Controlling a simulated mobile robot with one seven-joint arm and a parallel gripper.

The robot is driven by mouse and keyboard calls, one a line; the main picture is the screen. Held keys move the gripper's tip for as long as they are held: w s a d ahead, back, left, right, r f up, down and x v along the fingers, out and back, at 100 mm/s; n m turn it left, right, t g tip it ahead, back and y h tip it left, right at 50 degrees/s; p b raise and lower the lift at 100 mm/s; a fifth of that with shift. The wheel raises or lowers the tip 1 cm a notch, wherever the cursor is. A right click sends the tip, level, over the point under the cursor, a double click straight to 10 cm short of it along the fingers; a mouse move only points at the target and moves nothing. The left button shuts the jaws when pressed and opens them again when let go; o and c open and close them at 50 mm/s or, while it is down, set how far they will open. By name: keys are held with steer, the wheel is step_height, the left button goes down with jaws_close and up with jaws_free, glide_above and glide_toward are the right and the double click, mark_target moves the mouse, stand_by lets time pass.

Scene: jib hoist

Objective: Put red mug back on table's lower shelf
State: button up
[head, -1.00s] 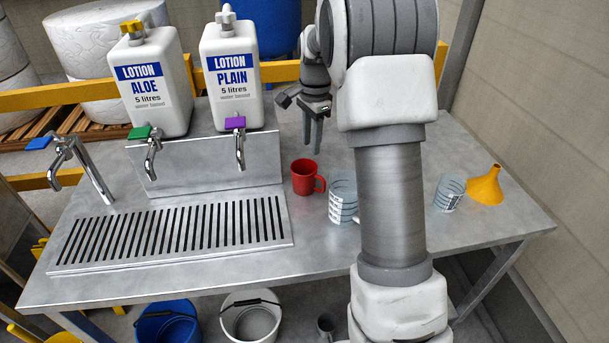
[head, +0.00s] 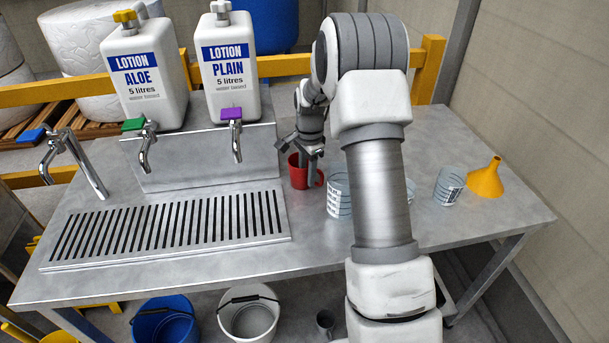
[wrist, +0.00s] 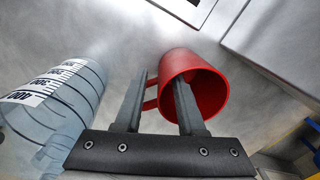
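The red mug (head: 299,172) stands on the grey metal table (head: 445,140), right of the drip tray. My gripper (head: 308,178) reaches down at the mug. In the wrist view the red mug (wrist: 208,88) has its open mouth towards the camera. My gripper (wrist: 160,78) is open there: the right finger appears over or inside the mug's mouth, and the left finger is outside, beyond the handle. The handle and near wall lie between the fingers; whether they touch, I cannot tell. The lower shelf under the table cannot be made out clearly.
A clear measuring jug (head: 338,196) stands just right of the mug. Another clear measuring vessel (head: 449,185) and a yellow funnel (head: 487,180) stand farther right. Lotion bottles (head: 233,65) stand behind the slotted drip tray (head: 170,228).

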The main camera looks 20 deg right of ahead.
mark_target(306, 188)
step_height(306, 188, down, 3)
steer(key=shift+w+f, duration=0.1)
steer(key=shift+w, duration=0.05)
jaws_close()
stand_by(1.4)
